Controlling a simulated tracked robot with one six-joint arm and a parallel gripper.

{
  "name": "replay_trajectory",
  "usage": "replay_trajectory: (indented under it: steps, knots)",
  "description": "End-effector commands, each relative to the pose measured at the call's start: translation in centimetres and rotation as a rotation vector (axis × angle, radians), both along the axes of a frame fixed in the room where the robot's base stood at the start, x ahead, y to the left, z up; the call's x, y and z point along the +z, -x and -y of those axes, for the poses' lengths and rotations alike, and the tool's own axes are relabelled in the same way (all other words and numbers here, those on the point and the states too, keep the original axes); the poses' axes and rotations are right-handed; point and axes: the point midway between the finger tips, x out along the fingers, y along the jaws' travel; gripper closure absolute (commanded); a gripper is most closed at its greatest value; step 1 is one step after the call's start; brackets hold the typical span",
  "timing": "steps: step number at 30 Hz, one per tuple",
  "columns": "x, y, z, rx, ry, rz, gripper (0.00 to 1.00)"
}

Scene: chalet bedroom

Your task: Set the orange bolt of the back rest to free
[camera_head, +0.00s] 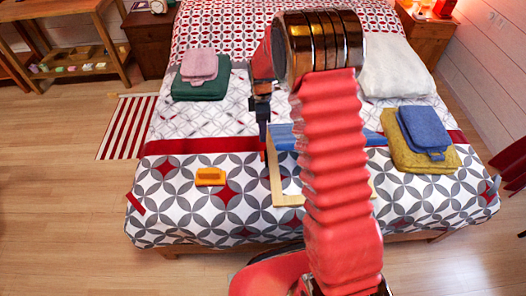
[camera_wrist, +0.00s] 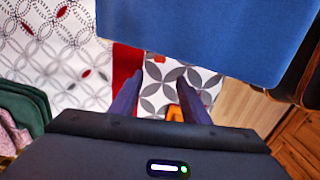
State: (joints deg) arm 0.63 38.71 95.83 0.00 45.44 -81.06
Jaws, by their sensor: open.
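The back rest (camera_head: 284,137) stands on the bed, with a blue panel and a pale wooden frame, partly hidden behind my arm. In the wrist view its blue panel (camera_wrist: 200,35) fills the top. A small orange piece (camera_wrist: 160,58) shows at the panel's lower edge, probably the bolt; its setting cannot be read. My gripper (camera_head: 263,128) is at the left side of the back rest. In the wrist view its dark fingers (camera_wrist: 155,68) are apart and empty, with the orange piece seen between their tips. I cannot tell any contact.
An orange block (camera_head: 210,177) lies on the patterned bed cover left of the back rest. Pink and green folded towels (camera_head: 200,80) lie at the far left, blue and yellow ones (camera_head: 425,140) at the right. A white pillow (camera_head: 393,68) lies behind. Wooden floor surrounds the bed.

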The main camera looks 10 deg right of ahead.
Motion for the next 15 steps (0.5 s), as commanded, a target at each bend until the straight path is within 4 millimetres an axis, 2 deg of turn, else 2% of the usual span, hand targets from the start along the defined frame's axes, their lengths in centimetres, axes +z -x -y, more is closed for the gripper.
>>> replay_trajectory:
  steps: [8,15]
  knots:
    - [-0.4,0.0,0.0,-0.001,0.0,-0.001,0.58]
    - [-2.8,0.1,0.0,-0.001,0.0,-0.003,0.58]
